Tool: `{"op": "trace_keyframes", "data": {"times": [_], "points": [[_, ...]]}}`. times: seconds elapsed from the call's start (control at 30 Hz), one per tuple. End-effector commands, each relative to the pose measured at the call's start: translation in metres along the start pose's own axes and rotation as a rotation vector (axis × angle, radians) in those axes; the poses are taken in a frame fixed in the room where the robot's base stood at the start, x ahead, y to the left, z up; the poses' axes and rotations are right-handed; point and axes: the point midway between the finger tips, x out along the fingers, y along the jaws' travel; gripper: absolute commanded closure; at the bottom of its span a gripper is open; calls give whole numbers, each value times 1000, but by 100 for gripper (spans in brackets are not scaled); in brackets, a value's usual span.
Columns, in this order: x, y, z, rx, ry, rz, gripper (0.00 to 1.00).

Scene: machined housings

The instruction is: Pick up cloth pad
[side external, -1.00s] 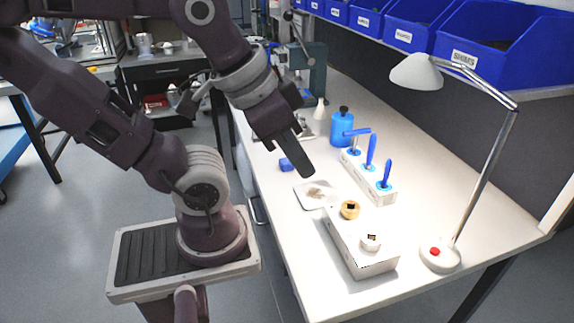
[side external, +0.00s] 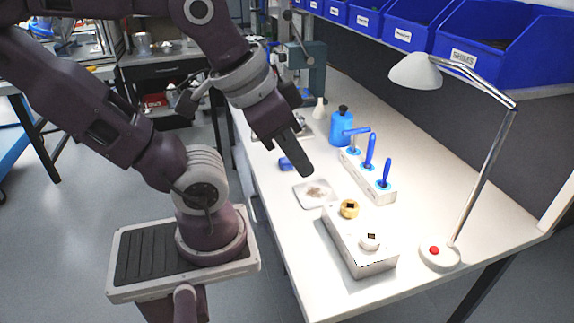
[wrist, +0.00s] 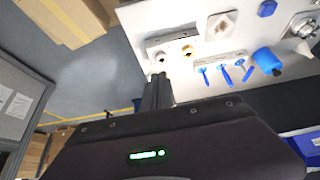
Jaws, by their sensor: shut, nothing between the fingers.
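A small blue pad (side external: 285,163), which looks like the cloth pad, lies on the white bench near its left edge. It also shows at the top of the wrist view (wrist: 267,8). My gripper (side external: 306,173) is shut and empty, its fingers pointing down above the bench. In the side view its tips appear just right of the blue pad, but they are in the air and apart from it. In the wrist view the shut fingers (wrist: 158,78) are well to the lower left of the pad.
A shallow white square dish (side external: 302,201) with brownish bits lies nearby. A long block (side external: 362,262) carries a brass and a pale round part. A rack (side external: 380,196) holds blue-handled tools. A blue bottle (side external: 342,128) and a lamp (side external: 440,256) stand farther right.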

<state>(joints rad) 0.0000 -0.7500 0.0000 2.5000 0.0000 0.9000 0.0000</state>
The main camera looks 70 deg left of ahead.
Motion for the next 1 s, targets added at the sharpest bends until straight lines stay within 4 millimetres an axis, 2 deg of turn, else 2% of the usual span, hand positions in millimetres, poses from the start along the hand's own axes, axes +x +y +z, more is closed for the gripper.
{"op": "trace_keyframes", "data": {"times": [0.23,0.27,0.57,0.87,0.97,1.0], "points": [[0,0,0,0,0,0,100],[0,0,0,0,0,0,96],[0,0,0,0,0,0,37],[0,0,-1,-7,-3,0,36],[8,-11,-22,-116,-46,-7,36],[15,-21,-38,-205,-76,-13,36]]}}
